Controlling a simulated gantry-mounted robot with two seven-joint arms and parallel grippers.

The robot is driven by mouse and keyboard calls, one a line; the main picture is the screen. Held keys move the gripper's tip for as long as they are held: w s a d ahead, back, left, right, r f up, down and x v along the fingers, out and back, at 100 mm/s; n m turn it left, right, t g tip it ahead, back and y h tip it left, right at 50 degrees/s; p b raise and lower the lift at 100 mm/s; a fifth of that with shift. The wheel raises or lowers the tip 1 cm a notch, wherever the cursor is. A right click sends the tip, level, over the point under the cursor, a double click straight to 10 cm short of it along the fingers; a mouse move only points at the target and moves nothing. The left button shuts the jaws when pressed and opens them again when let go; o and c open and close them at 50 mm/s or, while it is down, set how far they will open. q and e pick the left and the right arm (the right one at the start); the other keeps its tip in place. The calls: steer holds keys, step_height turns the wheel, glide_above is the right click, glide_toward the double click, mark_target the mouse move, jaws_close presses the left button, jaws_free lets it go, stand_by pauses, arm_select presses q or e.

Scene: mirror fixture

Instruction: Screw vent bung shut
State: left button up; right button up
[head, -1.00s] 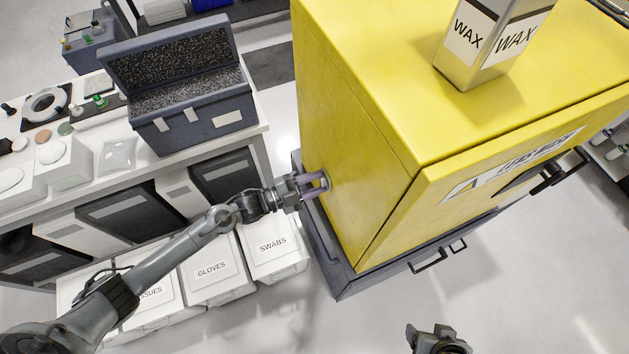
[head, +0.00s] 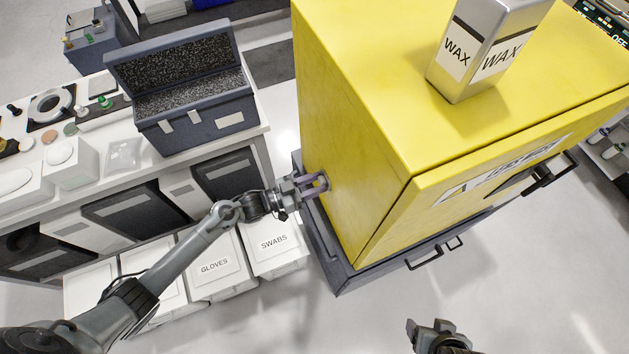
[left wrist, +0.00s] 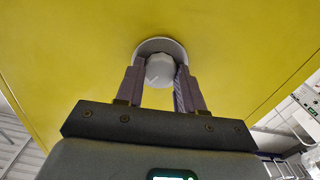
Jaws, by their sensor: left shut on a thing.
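The yellow cabinet (head: 350,130) stands right of centre in the head view. The vent bung (left wrist: 159,70) is a round grey knob in a grey collar on the cabinet's side, seen in the left wrist view. My left gripper (head: 322,184) is at the cabinet's left side, its fingers pointing at the wall. In the left wrist view my left gripper (left wrist: 160,88) has one finger on each side of the bung and is shut on it. In the head view the fingers hide the bung. My right gripper (head: 436,332) is at the bottom edge, away from the cabinet; its jaws are unclear.
A silver WAX can (head: 480,60) stands on top of the cabinet. A bench (head: 215,155) at left carries an open grey foam-lined box (head: 190,120) and small parts. White bins such as SWABS (head: 275,245) stand below my left arm. The floor at front right is clear.

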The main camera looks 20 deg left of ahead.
arm_select(q)
steer(key=n+p, duration=0.1)
steer(key=n, duration=0.3)
steer(key=shift+n+p, duration=0.3)
steer(key=shift+n, duration=0.4)
steer(key=o, duration=1)
steer(key=shift+o, duration=0.2)
steer(key=b+v, duration=0.1)
steer(key=v, duration=0.9)
steer(key=shift+s+a, duration=0.25)
steer(key=shift+a, duration=0.05)
